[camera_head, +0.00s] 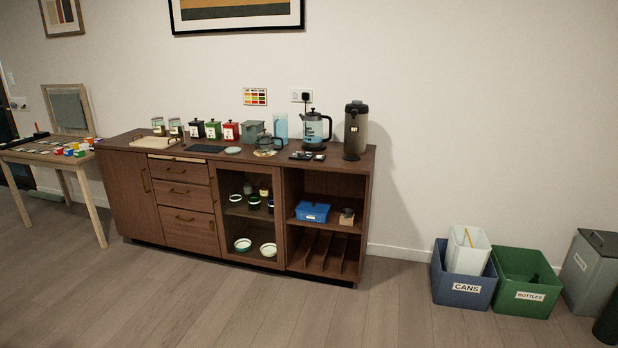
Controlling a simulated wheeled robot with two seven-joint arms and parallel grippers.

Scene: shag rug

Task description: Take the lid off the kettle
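The kettle (313,130) stands upright on top of the brown wooden sideboard, right of the middle. It has a pale blue-grey body with dark lettering, a black handle on its right side and a black base. Its dark lid (312,112) sits on top of it. Neither of my grippers is in this view, and nothing touches the kettle.
The sideboard (188,244) carries a tall dark flask (355,130) right of the kettle, a small glass teapot (267,143) and several canisters (214,129) to the left. A blue bin (463,290) and green bin (526,296) stand at right. Floor in front is clear.

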